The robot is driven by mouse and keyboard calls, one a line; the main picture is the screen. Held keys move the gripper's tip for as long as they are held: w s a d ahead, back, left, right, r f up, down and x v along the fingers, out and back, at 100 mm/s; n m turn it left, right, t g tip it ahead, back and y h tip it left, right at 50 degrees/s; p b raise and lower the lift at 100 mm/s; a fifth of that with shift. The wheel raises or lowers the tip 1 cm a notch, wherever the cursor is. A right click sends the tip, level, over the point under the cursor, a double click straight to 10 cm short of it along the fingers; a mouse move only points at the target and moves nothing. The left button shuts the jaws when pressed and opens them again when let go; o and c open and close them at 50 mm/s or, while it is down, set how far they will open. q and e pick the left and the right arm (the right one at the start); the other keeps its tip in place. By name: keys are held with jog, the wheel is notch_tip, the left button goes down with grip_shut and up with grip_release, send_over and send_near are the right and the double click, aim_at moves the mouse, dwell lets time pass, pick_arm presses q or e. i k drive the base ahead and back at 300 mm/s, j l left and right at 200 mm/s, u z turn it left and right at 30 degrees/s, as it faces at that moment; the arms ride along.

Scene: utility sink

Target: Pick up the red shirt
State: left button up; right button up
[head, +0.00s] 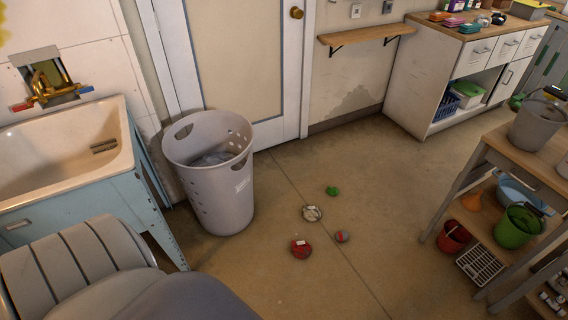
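No red shirt can be made out for certain. A small rounded red item (301,249) with a white patch lies on the floor in the middle of the head view; I cannot tell whether it is cloth. A smaller red and grey item (342,236) lies just right of it. A tall light grey laundry basket (222,190) with holes in its side stands left of these by the door. Greyish cloth (214,158) shows inside it; its lower contents are hidden. Neither gripper is in view.
A white and brown round item (312,213) and a green one (333,191) also lie on the floor. A sink (115,165) stands at left. A shelf table with buckets (478,185) stands at right, a cabinet (408,90) behind. The middle floor is mostly free.

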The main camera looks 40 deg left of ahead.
aim_at(301, 250)
jog(key=i+l+u, duration=0.1)
jog(key=i+u, duration=0.15)
jog(key=u, duration=0.15)
jog(key=i+l+u, duration=0.2)
jog(key=u, duration=0.2)
jog(key=i+l+u, duration=0.2)
jog(key=u, duration=0.2)
jog(key=i+l+u, duration=0.15)
jog(key=l+u, duration=0.3)
jog(key=i+l+u, duration=0.1)
jog(key=l+u, duration=0.3)
